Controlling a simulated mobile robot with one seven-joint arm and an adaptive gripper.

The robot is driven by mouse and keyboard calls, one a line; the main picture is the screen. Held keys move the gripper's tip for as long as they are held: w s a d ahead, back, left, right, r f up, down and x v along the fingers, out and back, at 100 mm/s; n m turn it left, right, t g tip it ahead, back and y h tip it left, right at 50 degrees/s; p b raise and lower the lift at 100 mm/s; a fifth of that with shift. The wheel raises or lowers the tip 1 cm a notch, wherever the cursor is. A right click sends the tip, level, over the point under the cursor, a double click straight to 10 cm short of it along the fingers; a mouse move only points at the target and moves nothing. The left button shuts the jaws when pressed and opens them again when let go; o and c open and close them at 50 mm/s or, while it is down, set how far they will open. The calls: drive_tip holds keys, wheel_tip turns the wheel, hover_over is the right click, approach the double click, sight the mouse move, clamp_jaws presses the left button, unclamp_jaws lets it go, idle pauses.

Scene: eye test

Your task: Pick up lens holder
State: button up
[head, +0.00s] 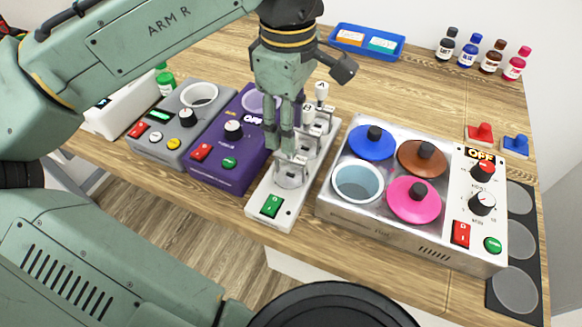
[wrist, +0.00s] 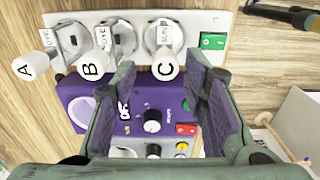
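No thing is clearly marked as a lens holder. A white stand (head: 283,214) with a green switch carries three metal holders with white lettered knobs. Knob A (head: 321,89) and knob B (head: 308,110) show behind my gripper (head: 280,142); knob C is hidden there by the fingers. In the wrist view, knob A (wrist: 24,68), knob B (wrist: 91,68) and knob C (wrist: 163,72) show in a row on the stand (wrist: 222,20). My gripper (wrist: 160,88) is open, fingers apart, with knob C seen between the fingertips. I cannot tell whether it touches.
A purple device (head: 233,176) and a grey device (head: 173,152) stand close left of the stand. A metal box with coloured lids (head: 395,228) stands close right. A blue tray (head: 367,54) and several small bottles (head: 467,52) are at the back. Bare wood lies behind the metal box.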

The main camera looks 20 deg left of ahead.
sight(290, 158)
drive_tip(key=shift+s+d+f+b, duration=0.15)
drive_tip(key=shift+f+b, duration=1.2)
drive_tip(key=shift+f, duration=0.15)
drive_tip(key=shift+s+d+f+b, duration=0.1)
drive_tip(key=shift+f+b, duration=1.25)
drive_tip(key=shift+f, duration=0.15)
drive_tip(key=shift+r, duration=0.1)
drive_tip(key=shift+c, duration=0.5)
clamp_jaws()
